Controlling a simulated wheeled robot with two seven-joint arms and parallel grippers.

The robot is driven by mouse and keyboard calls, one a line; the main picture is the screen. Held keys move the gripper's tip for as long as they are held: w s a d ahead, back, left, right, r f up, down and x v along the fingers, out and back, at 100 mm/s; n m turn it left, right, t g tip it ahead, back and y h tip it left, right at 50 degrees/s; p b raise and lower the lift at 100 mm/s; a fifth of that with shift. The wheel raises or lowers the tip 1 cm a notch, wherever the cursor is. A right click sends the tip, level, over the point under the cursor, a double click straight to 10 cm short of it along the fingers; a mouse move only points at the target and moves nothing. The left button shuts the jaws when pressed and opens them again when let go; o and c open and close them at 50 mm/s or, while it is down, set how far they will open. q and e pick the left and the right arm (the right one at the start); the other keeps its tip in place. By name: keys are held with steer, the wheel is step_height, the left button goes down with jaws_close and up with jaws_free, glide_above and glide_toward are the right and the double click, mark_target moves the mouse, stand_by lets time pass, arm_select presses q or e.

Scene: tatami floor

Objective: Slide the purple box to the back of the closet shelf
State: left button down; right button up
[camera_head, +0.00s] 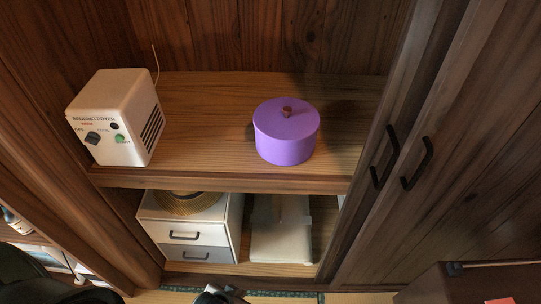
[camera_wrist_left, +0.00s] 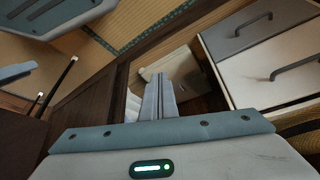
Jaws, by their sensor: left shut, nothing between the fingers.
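The purple box (camera_head: 286,131) is round and lidded, with a small brown knob on top. It stands upright on the upper closet shelf (camera_head: 210,151), right of the middle, with bare shelf behind it. My left gripper (camera_head: 217,293) shows only partly at the bottom edge of the head view, low in front of the closet and apart from the box. In the left wrist view its fingers (camera_wrist_left: 160,98) are together with nothing between them. The purple box is not in the left wrist view. My right gripper is in neither view.
A white bedding dryer (camera_head: 119,119) stands at the shelf's left. Below are a drawer unit (camera_head: 188,235) and a pale case (camera_head: 281,232); the drawer unit also shows in the wrist view (camera_wrist_left: 262,55). Dark doors with handles (camera_head: 417,163) stand at the right.

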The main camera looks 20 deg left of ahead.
arm_select(q)
steer(key=w+a+r+m+t, duration=0.2)
steer(key=w+a+r+m, duration=0.15)
steer(key=r, duration=0.45)
steer(key=w+a+r+m+t+b, duration=0.1)
steer(key=w+a+r+m+t, duration=0.15)
steer(key=w+r, duration=0.45)
steer(key=w+a+r+m+t, duration=0.2)
steer(key=a+r+m+t, duration=0.1)
steer(key=r, duration=0.7)
steer(key=d+r+m+t+h, duration=0.1)
steer(key=d+r+m+h, duration=0.2)
steer(key=r+m, duration=0.3)
steer(key=d+r+m+t+h, duration=0.1)
steer(key=d+r+m+h, duration=0.2)
steer(key=r, duration=0.8)
steer(key=m+h, duration=0.2)
steer(key=m, duration=0.2)
steer(key=shift+s+d+h+b, duration=0.2)
steer(key=shift+d+h+b, duration=0.15)
steer(key=shift+d+h, duration=0.05)
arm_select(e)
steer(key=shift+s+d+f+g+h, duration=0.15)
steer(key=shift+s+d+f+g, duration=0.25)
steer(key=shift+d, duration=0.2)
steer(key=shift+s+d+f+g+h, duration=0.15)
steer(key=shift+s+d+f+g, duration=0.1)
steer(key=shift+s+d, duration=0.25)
